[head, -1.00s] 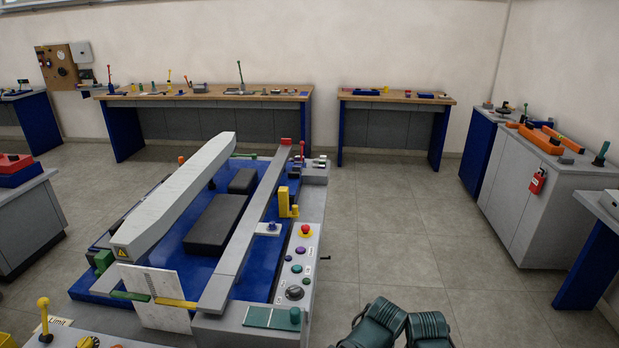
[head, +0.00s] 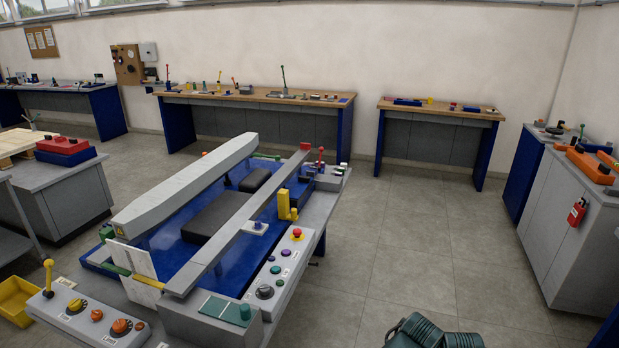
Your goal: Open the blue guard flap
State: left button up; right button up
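No part in view is clearly recognisable as the blue guard flap. A small blue piece on a white base (head: 255,227) sits beside the grey rail of the large lift machine; it is too small to tell whether it is a flap. A low blue piece (head: 407,102) lies on the right back bench, and a blue box under a red part (head: 66,157) stands on the left cabinet. I cannot tell whether either has a flap.
The lift machine (head: 281,277) with its button panel fills the centre foreground. A control box (head: 88,318) with a yellow lever stands at front left, near a yellow bin (head: 15,299). Grey cabinets (head: 570,240) stand at right. The tiled floor (head: 420,240) between is clear.

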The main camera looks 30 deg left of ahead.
aim_at(304, 182)
jog(key=i+l+u, duration=0.1)
jog(key=i+l, duration=0.15)
jog(key=i, duration=0.15)
jog(key=i+l, duration=0.3)
jog(key=i+u, duration=0.15)
jog(key=i, duration=0.65)
jog(key=i+l+u, duration=0.1)
jog(key=i, duration=0.65)
jog(key=i+j+u, duration=0.1)
jog(key=i+j, duration=0.2)
jog(key=i, duration=0.2)
jog(key=i+j, duration=0.3)
jog(key=i, duration=0.2)
jog(key=i+j, duration=0.2)
jog(key=j+u, duration=0.05)
jog(key=j, duration=0.05)
